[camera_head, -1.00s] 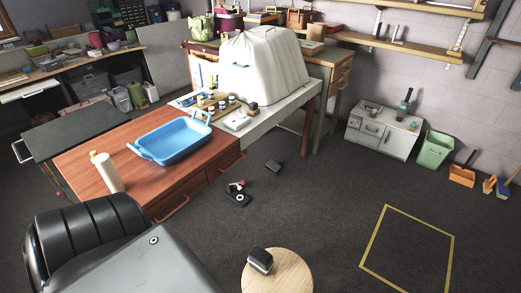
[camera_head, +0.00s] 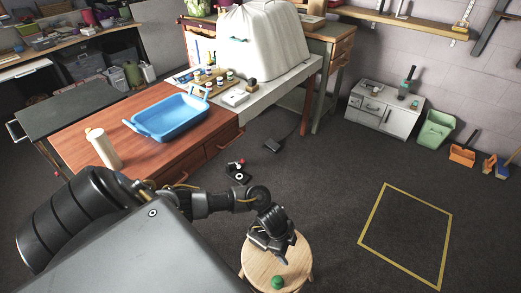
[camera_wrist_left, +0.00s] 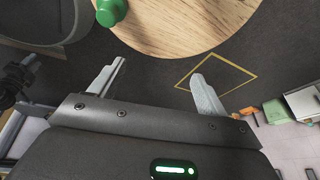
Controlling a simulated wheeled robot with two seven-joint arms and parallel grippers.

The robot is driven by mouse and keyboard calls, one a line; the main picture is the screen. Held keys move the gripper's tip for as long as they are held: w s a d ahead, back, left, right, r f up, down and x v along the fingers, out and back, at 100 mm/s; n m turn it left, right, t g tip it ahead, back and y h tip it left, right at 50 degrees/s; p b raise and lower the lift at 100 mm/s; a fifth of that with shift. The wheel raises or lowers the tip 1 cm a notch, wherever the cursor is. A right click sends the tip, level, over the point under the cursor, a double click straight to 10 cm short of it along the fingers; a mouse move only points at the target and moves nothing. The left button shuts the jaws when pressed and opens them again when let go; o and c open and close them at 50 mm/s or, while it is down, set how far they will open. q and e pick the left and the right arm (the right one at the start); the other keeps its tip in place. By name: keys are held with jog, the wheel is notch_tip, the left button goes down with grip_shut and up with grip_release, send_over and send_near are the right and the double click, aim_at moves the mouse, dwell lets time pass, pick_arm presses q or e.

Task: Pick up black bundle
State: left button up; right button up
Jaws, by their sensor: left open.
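My left gripper (camera_head: 268,248) hangs over the round wooden stool (camera_head: 290,262) in the head view. In the left wrist view its two fingers (camera_wrist_left: 159,88) are apart, with nothing between them. The stool top (camera_wrist_left: 185,20) shows at the upper edge there. A green object (camera_head: 277,282) sits on the stool's near side, and shows in the left wrist view too (camera_wrist_left: 111,11). I cannot make out a black bundle on the stool now; the gripper covers much of its back left part. My right gripper is not in view.
A red-brown desk (camera_head: 75,140) holds a blue basin (camera_head: 168,118) and a pale bottle (camera_head: 103,148). A black and red item (camera_head: 238,172) and a dark pedal-like item (camera_head: 272,145) lie on the floor. The yellow floor square (camera_head: 408,235) is empty.

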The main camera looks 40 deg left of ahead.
aim_at(260, 226)
pick_arm(q)
jog(key=a+r+y, duration=0.1)
jog(key=a, duration=0.3)
jog(key=a+r+m+g+y, duration=0.1)
jog(key=a+r, duration=0.1)
jog(key=a, duration=0.2)
jog(key=a+r+m+g+y, duration=0.1)
jog(key=a+r, duration=0.1)
jog(key=a, duration=0.3)
jog(key=shift+s+r, duration=0.15)
jog(key=shift+s, duration=0.05)
jog(key=shift+a, duration=0.1)
notch_tip(260, 226, down, 5)
jog(key=b, duration=0.3)
jog(key=shift+r, duration=0.15)
jog(key=shift+f, duration=0.7)
notch_tip(260, 226, down, 2)
jog(key=shift+f+b, duration=0.25)
jog(key=shift+b, duration=0.4)
jog(key=shift+f+b, duration=0.3)
jog(key=shift+f, duration=0.85)
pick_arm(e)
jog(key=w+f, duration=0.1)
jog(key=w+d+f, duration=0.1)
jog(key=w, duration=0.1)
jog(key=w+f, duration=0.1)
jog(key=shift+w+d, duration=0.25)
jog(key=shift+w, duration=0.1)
pick_arm(q)
jog(key=c, duration=1.1)
